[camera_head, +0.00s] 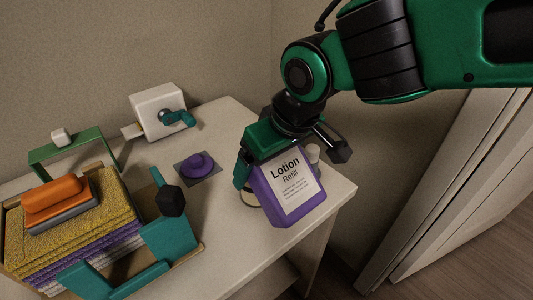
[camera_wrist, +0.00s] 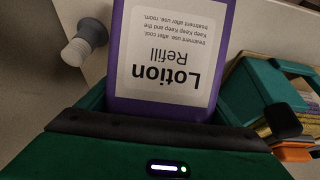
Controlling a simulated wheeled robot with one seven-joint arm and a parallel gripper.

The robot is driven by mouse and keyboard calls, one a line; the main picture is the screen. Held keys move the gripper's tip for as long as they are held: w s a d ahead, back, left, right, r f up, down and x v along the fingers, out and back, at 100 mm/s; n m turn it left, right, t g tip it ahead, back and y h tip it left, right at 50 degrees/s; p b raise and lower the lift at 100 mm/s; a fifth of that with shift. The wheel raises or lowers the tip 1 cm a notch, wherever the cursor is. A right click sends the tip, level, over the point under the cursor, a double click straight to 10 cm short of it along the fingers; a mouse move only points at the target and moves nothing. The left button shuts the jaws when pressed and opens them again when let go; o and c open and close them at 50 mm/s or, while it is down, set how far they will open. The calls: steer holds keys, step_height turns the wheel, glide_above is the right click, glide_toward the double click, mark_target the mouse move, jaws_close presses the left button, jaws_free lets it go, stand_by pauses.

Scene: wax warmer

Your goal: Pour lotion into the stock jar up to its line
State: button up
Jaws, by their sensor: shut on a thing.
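My gripper (camera_head: 262,152) is shut on the purple lotion bottle (camera_head: 278,213), which has a white "Lotion Refill" label. The gripper holds it near the front right corner of the table, and its base looks close to the tabletop; I cannot tell if they touch. In the wrist view the bottle (camera_wrist: 222,60) fills the middle, above the green gripper body. A thin curved rim (camera_head: 245,197) shows just left of the bottle and is mostly hidden by it; I cannot tell if this is the stock jar. No fill line or lotion level shows.
A small pale cylinder with a grey end (camera_wrist: 85,44) stands close beside the bottle. A purple knobbed piece (camera_head: 197,166) sits on a dark square mat. A white box with a teal handle (camera_head: 158,112) is at the back. A tray (camera_head: 193,255) with towels and teal parts fills the left.

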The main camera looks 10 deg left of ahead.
mark_target(271, 181)
steer(key=shift+f, duration=0.65)
steer(key=shift+s+d+r+g+h, duration=0.15)
steer(key=shift+s+d+g+h, duration=0.1)
steer(key=shift+g+h, duration=0.25)
steer(key=shift+s+d+r+g+h, duration=0.15)
steer(key=shift+s+d+g+h, duration=0.1)
steer(key=shift+g+h, duration=0.25)
steer(key=shift+s+a+f, duration=0.1)
steer(key=shift+s+f, duration=0.05)
steer(key=shift+f, duration=0.6)
steer(key=shift+s+f+g+h, duration=0.1)
steer(key=shift+g+h, duration=0.2)
steer(key=shift+h, duration=0.3)
steer(key=shift+s+d+g+h, duration=0.25)
steer(key=shift+d+g+h, duration=0.1)
steer(key=shift+g+h, duration=0.05)
